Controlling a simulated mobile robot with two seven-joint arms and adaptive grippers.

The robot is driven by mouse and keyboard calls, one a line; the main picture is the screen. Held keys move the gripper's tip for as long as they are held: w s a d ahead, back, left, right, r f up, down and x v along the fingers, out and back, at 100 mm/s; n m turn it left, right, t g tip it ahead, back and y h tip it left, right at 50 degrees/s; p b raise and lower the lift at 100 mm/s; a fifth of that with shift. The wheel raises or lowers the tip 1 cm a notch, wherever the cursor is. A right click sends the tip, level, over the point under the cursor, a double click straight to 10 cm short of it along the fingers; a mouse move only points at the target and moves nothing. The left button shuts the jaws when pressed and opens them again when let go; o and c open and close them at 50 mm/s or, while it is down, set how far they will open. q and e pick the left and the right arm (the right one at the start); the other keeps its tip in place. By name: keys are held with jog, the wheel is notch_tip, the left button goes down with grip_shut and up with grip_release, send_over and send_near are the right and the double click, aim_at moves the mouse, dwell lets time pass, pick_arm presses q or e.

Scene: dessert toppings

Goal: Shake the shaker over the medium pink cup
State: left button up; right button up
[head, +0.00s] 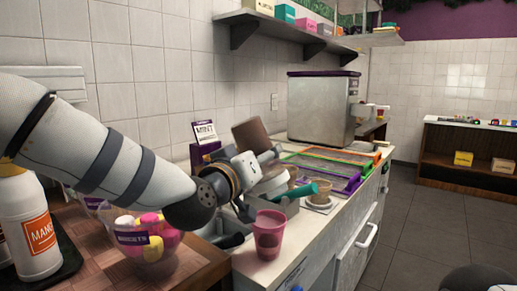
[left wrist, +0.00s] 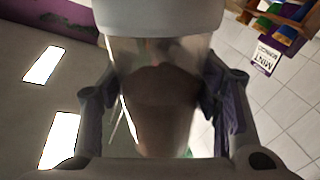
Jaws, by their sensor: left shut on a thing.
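My left gripper (head: 257,183) reaches over the counter from the left, shut on the shaker. In the left wrist view the shaker (left wrist: 160,110) is a clear container with brown contents and a pale cap, between the two fingers (left wrist: 162,105). In the head view the shaker (head: 271,182) shows as a pale tilted shape, partly hidden by the gripper. A pink cup (head: 269,236) stands upright at the counter's front edge, below and slightly right of the gripper, apart from it.
A clear bowl of colourful pieces (head: 148,243) and a white bottle (head: 27,225) stand at the left. A mint sign (head: 205,132) is behind the gripper. A teal-handled scoop (head: 301,191) and topping trays (head: 335,165) lie to the right.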

aim_at(255, 129)
pick_arm(q)
jog(key=shift+f, duration=0.7)
pick_arm(e)
jog(key=shift+s+f, duration=0.1)
jog(key=shift+s, duration=0.05)
pick_arm(q)
jog(key=shift+s+r+p, duration=0.1)
jog(key=shift+r+p, duration=0.7)
jog(key=shift+r, duration=3)
pick_arm(e)
jog(key=w+r+t, duration=0.1)
jog(key=w+r, duration=0.1)
jog(key=w, duration=0.1)
jog(key=shift+r, duration=0.35)
jog(key=shift+s, duration=0.1)
pick_arm(q)
notch_tip(255, 129, down, 9)
jog(key=shift+r+b, duration=0.2)
jog(key=shift+b, duration=0.1)
jog(key=shift+r, duration=0.3)
pick_arm(e)
jog(key=shift+s+f, duration=0.55)
jog(key=shift+s, duration=0.05)
